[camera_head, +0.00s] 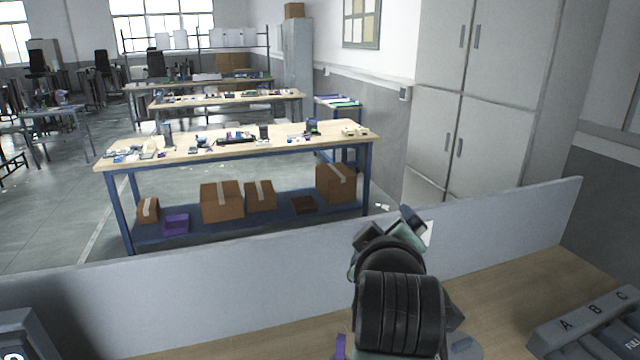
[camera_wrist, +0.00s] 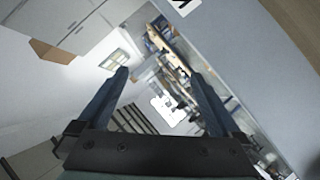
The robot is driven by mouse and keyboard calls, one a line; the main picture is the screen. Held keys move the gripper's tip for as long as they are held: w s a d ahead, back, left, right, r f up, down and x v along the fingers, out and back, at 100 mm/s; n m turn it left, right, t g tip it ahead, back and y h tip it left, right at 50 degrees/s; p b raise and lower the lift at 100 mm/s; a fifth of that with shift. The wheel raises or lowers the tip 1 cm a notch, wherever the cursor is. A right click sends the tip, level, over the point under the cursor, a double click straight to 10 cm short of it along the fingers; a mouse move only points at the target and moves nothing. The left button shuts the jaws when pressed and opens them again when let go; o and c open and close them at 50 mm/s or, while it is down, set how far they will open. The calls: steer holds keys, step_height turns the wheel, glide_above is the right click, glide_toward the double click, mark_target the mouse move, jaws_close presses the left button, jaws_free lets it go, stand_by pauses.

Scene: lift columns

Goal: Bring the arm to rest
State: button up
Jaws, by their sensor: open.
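My arm (camera_head: 400,305) rises from the bottom of the head view, right of centre, in front of the grey panel. Its dark ringed joint hides part of the wooden surface and the panel. The arm's far end is bunched up near the panel's top edge, and the fingers cannot be made out there. In the wrist view my gripper (camera_wrist: 160,75) shows two dark blue fingers set wide apart with nothing between them. The wrist camera sees the room at a strong tilt.
A low grey panel (camera_head: 200,300) stands along the back of the wooden surface (camera_head: 500,300). A grey unit lettered A, B, C (camera_head: 590,325) is at the right, and a dark grey object (camera_head: 30,335) at the left. Beyond the panel stand a cluttered workbench (camera_head: 240,155) and tall cabinets (camera_head: 490,100).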

steer(key=s+a+r+m+t, duration=0.2)
steer(key=s+a+r+t, duration=0.15)
steer(key=r, duration=0.55)
steer(key=s+a+r+m+t, duration=0.2)
steer(key=s+r+t, duration=0.2)
steer(key=r, duration=0.5)
steer(key=s+a+r+m+t+y, duration=0.1)
steer(key=s+a+r+m+t, duration=0.1)
steer(key=s+r, duration=0.3)
steer(key=s+a+r+m+t+y, duration=0.1)
steer(key=s+r+t, duration=0.3)
steer(key=s+r, duration=0.2)
steer(key=shift+s+a+m, duration=0.35)
steer(key=shift+s+m, duration=0.05)
steer(key=shift+s, duration=0.3)
